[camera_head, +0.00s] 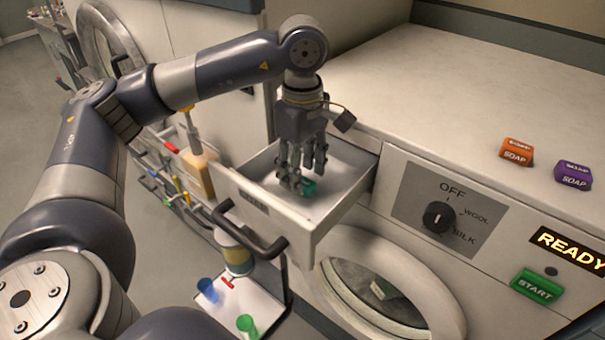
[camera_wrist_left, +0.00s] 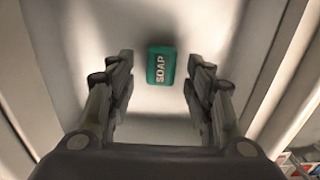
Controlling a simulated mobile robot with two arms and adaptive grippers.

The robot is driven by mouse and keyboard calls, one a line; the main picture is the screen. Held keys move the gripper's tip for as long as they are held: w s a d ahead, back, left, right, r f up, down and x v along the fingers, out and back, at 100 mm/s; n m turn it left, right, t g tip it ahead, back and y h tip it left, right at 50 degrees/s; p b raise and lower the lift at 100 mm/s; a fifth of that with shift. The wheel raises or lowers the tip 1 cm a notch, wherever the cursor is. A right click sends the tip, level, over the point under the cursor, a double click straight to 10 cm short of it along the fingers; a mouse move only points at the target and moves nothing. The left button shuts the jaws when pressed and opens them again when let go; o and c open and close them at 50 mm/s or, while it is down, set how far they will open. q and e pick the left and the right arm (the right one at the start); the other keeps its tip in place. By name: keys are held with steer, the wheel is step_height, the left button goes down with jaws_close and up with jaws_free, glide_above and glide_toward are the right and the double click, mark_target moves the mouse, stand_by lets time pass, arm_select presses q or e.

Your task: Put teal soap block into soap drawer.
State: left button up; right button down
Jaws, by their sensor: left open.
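The teal soap block (camera_head: 309,188) lies on the floor of the open soap drawer (camera_head: 262,216), partly hidden by my gripper in the head view. In the left wrist view the soap block (camera_wrist_left: 161,65) shows whole, with the word SOAP on it. My left gripper (camera_head: 301,180) reaches down inside the drawer with its fingers close to the soap block. In the left wrist view the left gripper's fingers (camera_wrist_left: 160,90) are apart, with a gap on either side of the block. My right gripper is not in view.
An orange soap block (camera_head: 516,152) and a purple soap block (camera_head: 573,175) rest on the washer top, which is otherwise clear. The drawer's dark handle (camera_head: 250,238) sticks out in front. The dial (camera_head: 438,217) and green START button (camera_head: 537,286) are right of the drawer.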

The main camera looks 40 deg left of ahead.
mark_target(303, 182)
arm_select(q)
step_height(303, 182, up, 11)
steer(key=shift+f, duration=0.2)
steer(key=shift+s+d+f, duration=0.1)
stand_by(0.6)
